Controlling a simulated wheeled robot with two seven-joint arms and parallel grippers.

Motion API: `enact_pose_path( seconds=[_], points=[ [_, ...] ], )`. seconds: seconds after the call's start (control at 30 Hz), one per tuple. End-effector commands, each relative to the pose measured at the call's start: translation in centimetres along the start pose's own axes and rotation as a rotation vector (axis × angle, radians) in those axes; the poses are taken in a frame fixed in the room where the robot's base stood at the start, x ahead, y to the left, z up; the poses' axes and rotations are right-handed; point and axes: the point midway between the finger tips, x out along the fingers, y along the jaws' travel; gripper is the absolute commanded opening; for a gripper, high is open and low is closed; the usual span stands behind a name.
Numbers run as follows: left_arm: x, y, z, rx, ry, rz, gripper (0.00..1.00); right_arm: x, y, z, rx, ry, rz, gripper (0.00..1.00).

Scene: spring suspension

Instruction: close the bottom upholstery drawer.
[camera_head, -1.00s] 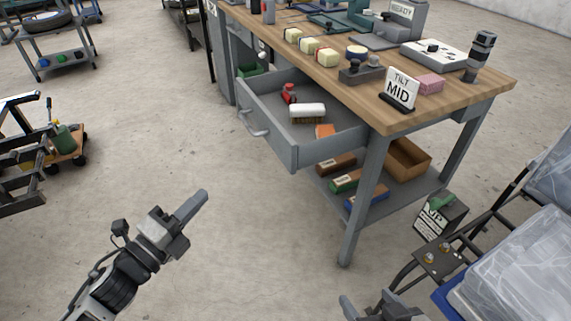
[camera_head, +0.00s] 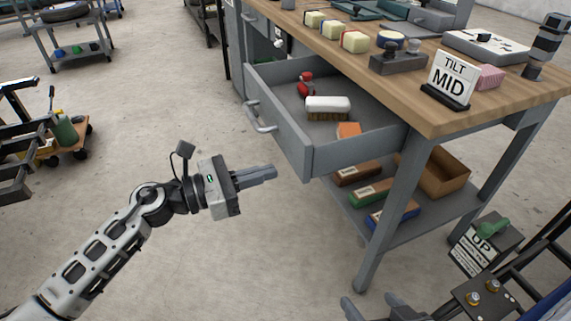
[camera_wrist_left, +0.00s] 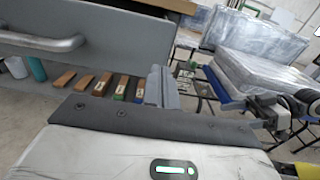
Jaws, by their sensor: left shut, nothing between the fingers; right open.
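The grey drawer (camera_head: 276,130) under the wooden bench top stands pulled out. It holds a red item, a white-topped brush (camera_head: 328,107) and an orange block (camera_head: 348,130). Its bar handle (camera_head: 258,117) is on the front face; the handle also shows in the left wrist view (camera_wrist_left: 45,43). My left gripper (camera_head: 273,171) is shut and empty, low in front of the drawer's near corner and apart from it in the head view. In the left wrist view its fingers (camera_wrist_left: 163,86) point towards the drawer front's right end. My right gripper (camera_head: 385,308) is open and empty at the bottom edge, partly cut off.
The wooden bench (camera_head: 445,110) carries a TILT MID sign (camera_head: 452,80) and several blocks. A lower shelf (camera_head: 420,222) holds several boxes. A bench leg (camera_head: 378,225) stands right of my left gripper. The floor (camera_head: 270,265) before the drawer is clear.

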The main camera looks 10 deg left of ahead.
Motion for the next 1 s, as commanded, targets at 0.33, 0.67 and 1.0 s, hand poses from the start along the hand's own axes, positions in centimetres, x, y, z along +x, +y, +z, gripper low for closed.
enact_pose_path(
  seconds=[0.33,0.67,1.0],
  points=[
    [4.5,0.0,0.0,-0.002,0.000,0.001,0.00,0.0,0.1,0.1,0.001,-0.010,0.003,0.71],
    [4.9,0.0,-0.1,-0.002,0.001,0.001,0.00,0.0,0.1,0.2,0.002,-0.014,0.004,0.71],
    [5.3,0.5,0.0,-0.003,0.000,0.023,0.00,0.1,0.2,0.2,0.002,-0.017,0.005,0.71]
  ],
)
